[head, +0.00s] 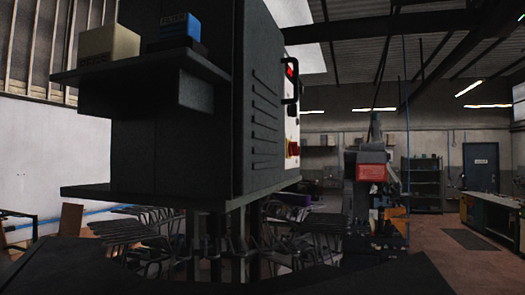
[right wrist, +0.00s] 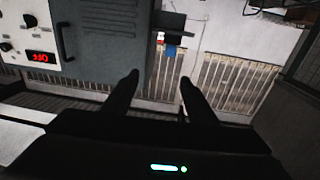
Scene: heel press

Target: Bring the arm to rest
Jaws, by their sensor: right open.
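My right gripper (right wrist: 158,78) shows in the right wrist view with its two dark fingers apart and nothing between them. The press cabinet (right wrist: 108,50) lies beyond the fingers, to the upper left in that view, with a handle, knobs and a lit red display. The fingers look apart from it, though the exact distance is unclear. In the head view the dark cabinet (head: 265,95) fills the left and centre. Neither gripper shows in the head view.
A cream box (head: 108,43) and a blue box labelled FILTER (head: 180,28) stand on the cabinet's upper side shelf (head: 140,69). A lower ledge (head: 150,194) juts out below. A machine with a red part (head: 371,172) stands farther back. The floor at right looks open.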

